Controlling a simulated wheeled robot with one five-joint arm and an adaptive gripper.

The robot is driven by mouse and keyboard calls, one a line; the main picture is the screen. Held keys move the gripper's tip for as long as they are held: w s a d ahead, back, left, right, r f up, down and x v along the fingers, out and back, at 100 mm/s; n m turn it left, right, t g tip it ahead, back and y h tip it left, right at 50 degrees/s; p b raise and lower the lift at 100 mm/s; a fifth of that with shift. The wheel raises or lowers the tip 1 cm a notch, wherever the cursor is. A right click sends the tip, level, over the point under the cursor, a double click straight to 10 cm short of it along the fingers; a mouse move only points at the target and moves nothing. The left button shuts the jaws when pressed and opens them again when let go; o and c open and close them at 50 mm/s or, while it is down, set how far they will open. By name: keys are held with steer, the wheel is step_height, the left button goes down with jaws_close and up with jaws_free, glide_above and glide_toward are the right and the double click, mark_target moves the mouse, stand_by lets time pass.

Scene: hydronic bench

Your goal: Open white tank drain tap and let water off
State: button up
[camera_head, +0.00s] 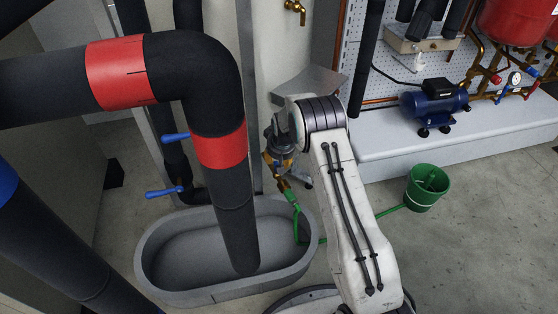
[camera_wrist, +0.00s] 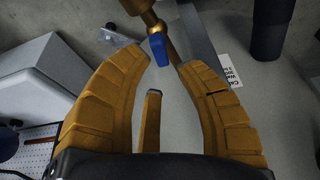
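The white tank (camera_head: 279,66) stands behind my arm in the head view. In the wrist view, a brass tap (camera_wrist: 149,14) with a blue handle (camera_wrist: 158,49) is at the top centre. My gripper (camera_wrist: 163,60) is open, its orange fingers spread either side of the blue handle. I cannot tell whether either fingertip touches it. In the head view my gripper (camera_head: 279,161) is low in front of the tank and partly hidden by my arm.
Thick black pipes with red bands (camera_head: 217,150) cross the left, one ending over the tub. Two blue lever handles (camera_head: 164,190) stick out there. A green bucket (camera_head: 427,188) stands on the floor at right, below a pale ledge (camera_head: 470,134) bearing a blue pump (camera_head: 434,104).

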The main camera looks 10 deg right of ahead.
steer(key=shift+b+x, duration=2.2)
steer(key=shift+x, duration=1.15)
steer(key=shift+o, duration=0.6)
steer(key=shift+a, duration=0.1)
steer(key=c, duration=0.6)
steer(key=shift+o, duration=0.2)
steer(key=o, duration=1)
steer(key=shift+s+a, duration=0.1)
steer(key=shift+a, duration=0.05)
steer(key=shift+c, duration=0.2)
